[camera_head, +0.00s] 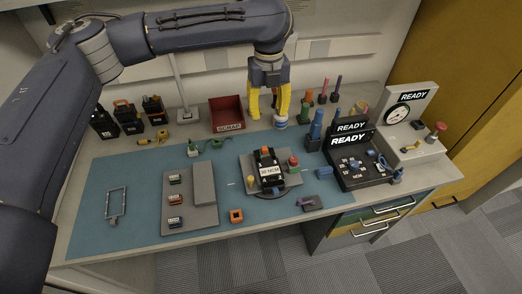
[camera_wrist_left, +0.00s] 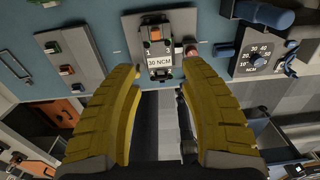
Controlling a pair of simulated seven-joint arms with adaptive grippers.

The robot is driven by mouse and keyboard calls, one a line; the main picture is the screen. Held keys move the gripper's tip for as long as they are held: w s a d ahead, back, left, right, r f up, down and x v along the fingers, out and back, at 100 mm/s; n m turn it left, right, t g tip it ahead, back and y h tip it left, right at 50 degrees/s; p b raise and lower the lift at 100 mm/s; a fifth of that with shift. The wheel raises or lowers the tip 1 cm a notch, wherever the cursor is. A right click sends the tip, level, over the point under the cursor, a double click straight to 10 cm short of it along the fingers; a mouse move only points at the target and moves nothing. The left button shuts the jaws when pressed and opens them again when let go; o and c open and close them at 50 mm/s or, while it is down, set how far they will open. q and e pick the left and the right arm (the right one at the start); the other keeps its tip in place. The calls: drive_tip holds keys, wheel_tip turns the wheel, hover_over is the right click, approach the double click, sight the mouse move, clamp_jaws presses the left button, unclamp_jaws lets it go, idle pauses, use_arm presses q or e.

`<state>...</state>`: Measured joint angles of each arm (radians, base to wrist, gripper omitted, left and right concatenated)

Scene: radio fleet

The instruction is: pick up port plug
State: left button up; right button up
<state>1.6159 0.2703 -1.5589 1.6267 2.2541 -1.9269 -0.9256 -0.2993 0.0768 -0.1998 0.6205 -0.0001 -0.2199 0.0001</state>
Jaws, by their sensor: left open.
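No part in these frames can be surely told as the port plug. Small candidates in the head view are an orange square piece (camera_head: 236,215) on the blue mat and a blue-and-white round piece (camera_head: 280,122) by the gripper's right finger. My left gripper (camera_head: 268,113) has yellow fingers spread, points down over the back of the bench and shows nothing between them. That unit (camera_head: 269,182) stands on a grey plate mid-mat. My right gripper is out of view.
A red SCRAP bin (camera_head: 227,112) stands at the back. A grey board (camera_head: 205,223) with small coloured connectors lies left of the unit. A black READY console (camera_head: 362,174) and a gauge stand (camera_head: 421,104) are at the right.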

sight(264, 148)
use_arm(q)
drive_tip(key=f, duration=1.7)
drive_tip(key=shift+w+a, duration=0.1)
drive_tip(key=shift+a, duration=0.3)
drive_tip(key=shift+c, duration=0.5)
clamp_jaws()
